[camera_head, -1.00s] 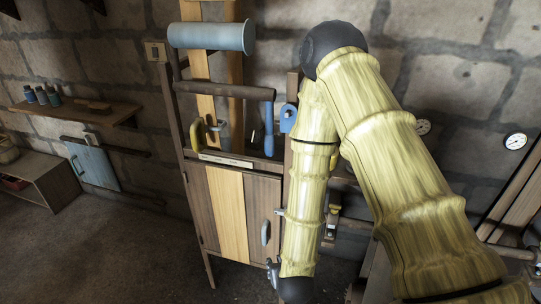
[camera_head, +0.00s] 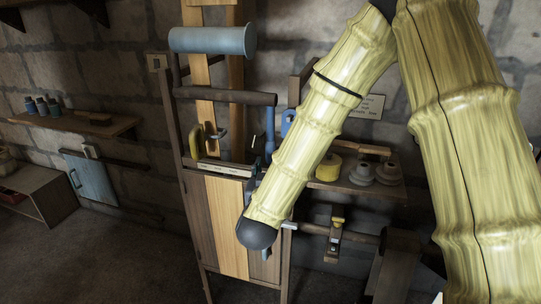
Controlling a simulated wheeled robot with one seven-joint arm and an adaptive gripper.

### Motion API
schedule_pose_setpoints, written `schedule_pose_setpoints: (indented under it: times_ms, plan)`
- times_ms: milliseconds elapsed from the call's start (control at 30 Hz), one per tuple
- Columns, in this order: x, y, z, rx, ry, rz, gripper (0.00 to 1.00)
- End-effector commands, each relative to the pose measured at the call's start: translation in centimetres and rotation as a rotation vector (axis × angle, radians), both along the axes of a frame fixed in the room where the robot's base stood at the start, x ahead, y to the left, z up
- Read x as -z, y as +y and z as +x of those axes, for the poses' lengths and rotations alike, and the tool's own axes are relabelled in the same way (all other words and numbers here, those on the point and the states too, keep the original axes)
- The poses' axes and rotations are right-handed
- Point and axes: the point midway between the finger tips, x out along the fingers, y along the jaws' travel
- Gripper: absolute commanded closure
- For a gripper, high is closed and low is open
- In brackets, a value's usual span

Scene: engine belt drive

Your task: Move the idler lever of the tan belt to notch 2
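A tan vertical band (camera_head: 203,85), which looks like the tan belt, runs behind the dark horizontal roller (camera_head: 225,96). A tan panel (camera_head: 227,225) shows on the front below it. A pale labelled strip (camera_head: 225,169) lies along the top of the cabinet; its writing is too small to read. A blue upright bar (camera_head: 270,130) stands at the roller's right end. A yellow piece (camera_head: 196,140) with a grey hooked part stands behind the strip. I cannot tell which part is the idler lever. My arm crosses in front of the cabinet's right side; my gripper does not show.
A blue-grey drum (camera_head: 212,39) sits above the roller. A shelf at the right holds a yellow spool (camera_head: 327,167) and grey weights (camera_head: 362,174). A dark horizontal bar (camera_head: 350,234) runs below it. The floor left of the cabinet (camera_head: 110,260) is clear.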

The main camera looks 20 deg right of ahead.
Motion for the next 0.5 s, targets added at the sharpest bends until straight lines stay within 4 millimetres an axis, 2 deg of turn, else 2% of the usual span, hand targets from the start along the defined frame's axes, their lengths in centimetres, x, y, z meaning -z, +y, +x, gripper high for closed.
schedule_pose_setpoints:
  times_ms: [300,500]
  plan:
    - [-0.1,-2.1,4.8,0.002,0.000,0.002,0.63]
    - [-0.1,-2.9,6.8,0.001,0.001,0.001,0.63]
